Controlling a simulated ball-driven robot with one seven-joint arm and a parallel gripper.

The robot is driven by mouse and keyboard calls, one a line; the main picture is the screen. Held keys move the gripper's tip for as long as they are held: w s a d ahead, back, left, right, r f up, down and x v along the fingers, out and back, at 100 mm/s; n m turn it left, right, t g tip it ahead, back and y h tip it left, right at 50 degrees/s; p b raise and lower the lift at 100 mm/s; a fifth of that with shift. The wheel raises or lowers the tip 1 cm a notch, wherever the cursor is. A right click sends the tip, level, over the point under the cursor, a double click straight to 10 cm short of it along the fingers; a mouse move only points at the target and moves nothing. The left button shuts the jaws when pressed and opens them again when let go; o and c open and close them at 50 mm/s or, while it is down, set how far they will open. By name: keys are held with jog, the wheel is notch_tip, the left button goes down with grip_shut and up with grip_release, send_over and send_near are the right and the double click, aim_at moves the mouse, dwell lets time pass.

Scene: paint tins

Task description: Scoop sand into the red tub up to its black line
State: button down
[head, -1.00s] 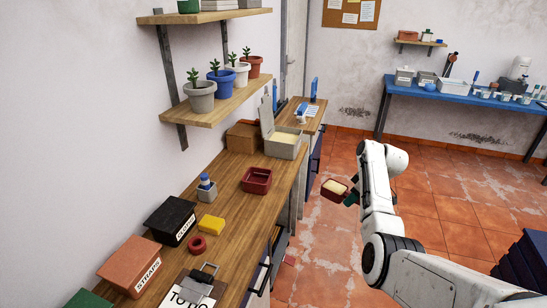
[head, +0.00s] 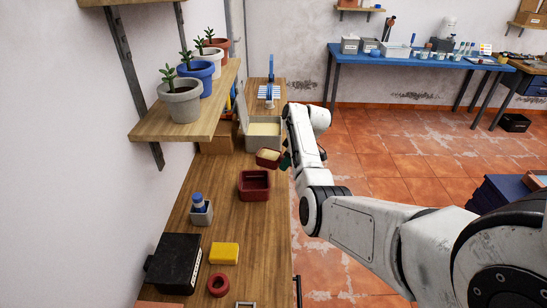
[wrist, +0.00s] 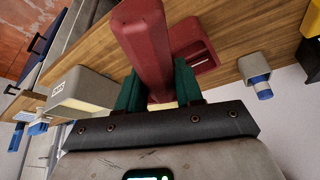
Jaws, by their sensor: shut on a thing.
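The red tub (head: 254,186) stands upright on the bench. Its inside looks dark red, with no pale sand visible there, and I cannot make out its black line. My gripper (head: 286,160) is shut on a red scoop (head: 268,158), which carries pale sand.
A grey pot with a blue-topped bottle (head: 200,209), a yellow block (head: 224,253), a red ring (head: 218,285) and a black box (head: 174,264) sit on the near bench. A shelf with potted plants (head: 195,110) juts out above its left side. A brown box (head: 216,140) stands beside the bin.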

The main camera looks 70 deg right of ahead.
aim_at(282, 159)
jog(key=shift+w+r, duration=0.1)
dwell(0.3)
jog(key=shift+a+f+n+g+h+b, duration=0.1)
jog(key=shift+f+n+g+h+b, duration=0.2)
jog(key=shift+f+g+h+b, duration=0.9)
jog(key=shift+w+a+r+n+g+h, duration=0.15)
jog(key=shift+r+g+h, duration=0.4)
jog(key=shift+r+h, duration=0.15)
jog(key=shift+w+a+r+n+g+h, duration=0.1)
jog(key=shift+a+r+n+g+h, duration=0.05)
jog(key=shift+r+g+h, duration=0.5)
jog(key=shift+w+a+r+g+h, duration=0.25)
jog(key=shift+a+r+g+h, duration=0.15)
jog(key=shift+h, duration=0.25)
jog(key=shift+w+a+r+g+h, duration=0.15)
jog(key=shift+w+r+g+h, duration=0.15)
jog(key=shift+g+h, duration=0.25)
dwell(1.4)
jog(key=shift+w+a+r+n+g+h, duration=0.2)
jog(key=shift+w+a+n+g+h, duration=0.4)
jog(key=shift+h, duration=0.45)
dwell(1.4)
